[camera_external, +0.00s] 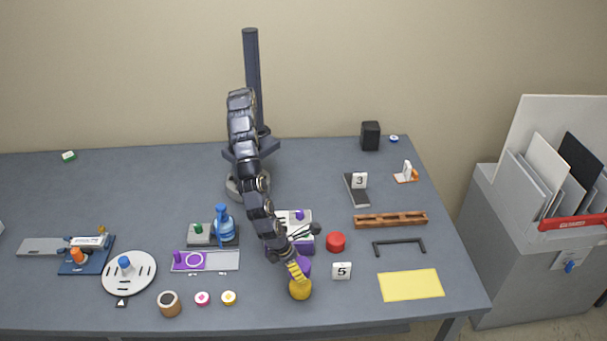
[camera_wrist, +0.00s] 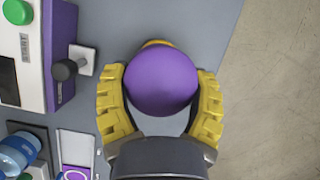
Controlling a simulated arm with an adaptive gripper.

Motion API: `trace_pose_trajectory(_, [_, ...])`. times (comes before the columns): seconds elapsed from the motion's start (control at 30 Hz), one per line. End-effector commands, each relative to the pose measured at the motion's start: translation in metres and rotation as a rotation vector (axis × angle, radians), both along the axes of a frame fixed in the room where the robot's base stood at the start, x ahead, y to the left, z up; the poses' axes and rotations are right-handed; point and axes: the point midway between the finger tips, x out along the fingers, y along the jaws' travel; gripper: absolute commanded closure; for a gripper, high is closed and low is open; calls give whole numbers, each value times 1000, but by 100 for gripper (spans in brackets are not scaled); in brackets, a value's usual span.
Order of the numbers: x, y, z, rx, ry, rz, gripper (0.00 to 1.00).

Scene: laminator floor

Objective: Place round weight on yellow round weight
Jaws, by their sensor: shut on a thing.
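My gripper (camera_external: 300,270) is near the table's front edge, with its yellow fingers shut on a purple round weight (camera_wrist: 160,82). In the wrist view the fingers lie along the left and right sides of the purple weight. The purple weight also shows in the external view (camera_external: 306,264), partly hidden by the fingers. A yellow round weight (camera_external: 300,290) is right below it, and a thin yellow edge of it (camera_wrist: 156,43) shows past the purple one in the wrist view. I cannot tell whether the two weights touch.
A white and purple machine (camera_wrist: 30,60) with a green start button and a dark knob stands close by. A red round piece (camera_external: 335,242) and a "5" card (camera_external: 342,271) are to the right. A brown cup (camera_external: 169,304) is left. The table's front edge is near.

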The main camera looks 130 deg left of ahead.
Motion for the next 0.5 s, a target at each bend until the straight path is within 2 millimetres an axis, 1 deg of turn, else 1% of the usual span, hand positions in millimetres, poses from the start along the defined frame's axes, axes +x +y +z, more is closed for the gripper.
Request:
trace_pose_trajectory(0.07, [3,-1,-4,0,0,0,71])
trace_pose_trajectory(0.2, [2,0,-24,6,5,-1,71])
trace_pose_trajectory(0.3, [3,0,-34,4,2,-1,71])
trace_pose_trajectory(0.5, [3,-1,-34,1,0,-1,71])
